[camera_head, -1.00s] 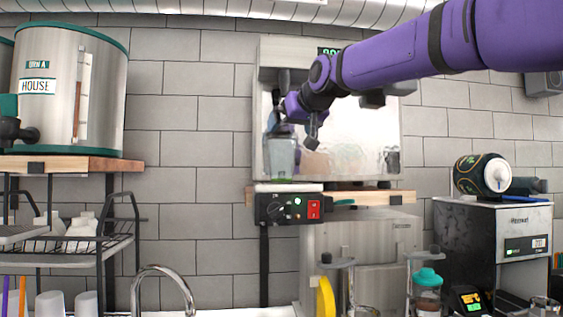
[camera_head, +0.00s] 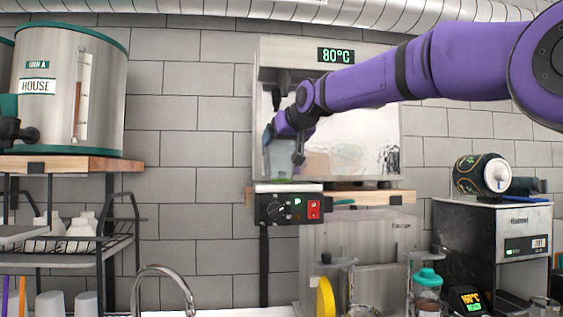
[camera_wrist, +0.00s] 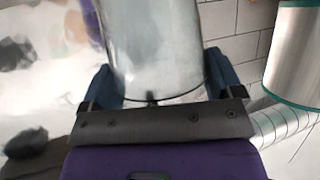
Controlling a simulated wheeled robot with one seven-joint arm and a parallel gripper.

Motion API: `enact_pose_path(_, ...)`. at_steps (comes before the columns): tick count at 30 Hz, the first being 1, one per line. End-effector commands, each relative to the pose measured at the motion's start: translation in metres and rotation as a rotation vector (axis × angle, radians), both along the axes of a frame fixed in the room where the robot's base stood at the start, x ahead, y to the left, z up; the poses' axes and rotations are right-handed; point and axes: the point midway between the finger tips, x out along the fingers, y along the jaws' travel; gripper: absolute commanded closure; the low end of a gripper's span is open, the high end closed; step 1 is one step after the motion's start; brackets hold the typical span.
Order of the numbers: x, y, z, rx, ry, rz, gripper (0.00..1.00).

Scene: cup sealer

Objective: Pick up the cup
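The clear, slightly greenish cup (camera_head: 279,160) stands at the left of the steel machine's bay in the head view. In the wrist view the clear cup (camera_wrist: 158,50) fills the upper middle and looks upright to the camera's axis. My gripper (camera_head: 285,142) is at the cup and hides part of it. In the wrist view its blue-padded fingers (camera_wrist: 163,78) are spread, one on each side of the cup. They are very close to its walls; whether they touch is hard to see.
The steel machine (camera_head: 350,140) with an 80°C display surrounds the cup at the back and sits on a wooden shelf (camera_head: 375,197). A control box (camera_head: 289,208) hangs below. A steel urn (camera_head: 70,90) stands at the left. The wall between is clear.

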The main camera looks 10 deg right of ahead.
Motion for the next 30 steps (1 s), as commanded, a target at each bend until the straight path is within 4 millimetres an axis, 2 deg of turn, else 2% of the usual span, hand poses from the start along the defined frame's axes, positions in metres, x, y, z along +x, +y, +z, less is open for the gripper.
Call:
enact_pose_path(1,0.000,0.000,0.000,0.000,0.000,0.000,0.25)
enact_pose_path(7,0.000,0.000,0.000,0.000,0.000,0.000,0.71)
enact_pose_path(17,0.000,0.000,0.004,0.001,-0.002,0.000,0.72)
enact_pose_path(28,0.000,0.000,0.037,0.002,-0.003,0.000,0.73)
enact_pose_path(30,-0.008,-0.001,0.037,0.000,-0.002,-0.001,0.73)
